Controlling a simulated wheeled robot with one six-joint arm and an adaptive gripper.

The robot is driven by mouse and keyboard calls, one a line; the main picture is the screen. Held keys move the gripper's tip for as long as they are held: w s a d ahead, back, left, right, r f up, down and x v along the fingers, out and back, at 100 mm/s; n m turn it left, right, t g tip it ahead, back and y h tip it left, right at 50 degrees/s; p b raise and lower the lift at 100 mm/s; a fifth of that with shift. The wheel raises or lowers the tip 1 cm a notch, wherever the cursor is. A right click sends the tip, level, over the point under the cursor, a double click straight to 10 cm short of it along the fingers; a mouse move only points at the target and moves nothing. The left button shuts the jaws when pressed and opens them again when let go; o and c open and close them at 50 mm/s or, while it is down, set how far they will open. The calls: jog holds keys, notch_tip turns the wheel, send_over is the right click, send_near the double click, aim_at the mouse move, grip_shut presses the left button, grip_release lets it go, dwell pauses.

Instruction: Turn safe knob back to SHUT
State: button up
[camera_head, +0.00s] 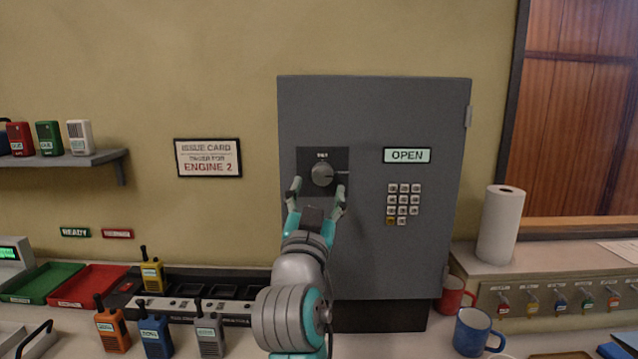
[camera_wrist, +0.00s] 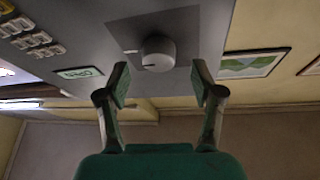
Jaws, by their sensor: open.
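The knob's dark mark points right, toward a tick on the plate. The display (camera_head: 407,155) reads OPEN. My gripper (camera_head: 317,190) is open in front of the plate, just below the knob, with nothing between its fingers. In the wrist view the knob (camera_wrist: 158,54) lies ahead of and between the open fingertips (camera_wrist: 160,80), apart from both.
A keypad (camera_head: 403,203) is right of the knob. Below are a radio charging rack (camera_head: 180,310), several radios, a red mug (camera_head: 452,296) and a blue mug (camera_head: 474,334). A paper roll (camera_head: 500,225) stands right. The wall left of the safe holds a sign (camera_head: 208,158).

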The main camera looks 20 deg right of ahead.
aim_at(322, 180)
jog(key=shift+x, duration=1.55)
jog(key=c, duration=1.1)
jog(key=shift+c, duration=0.2)
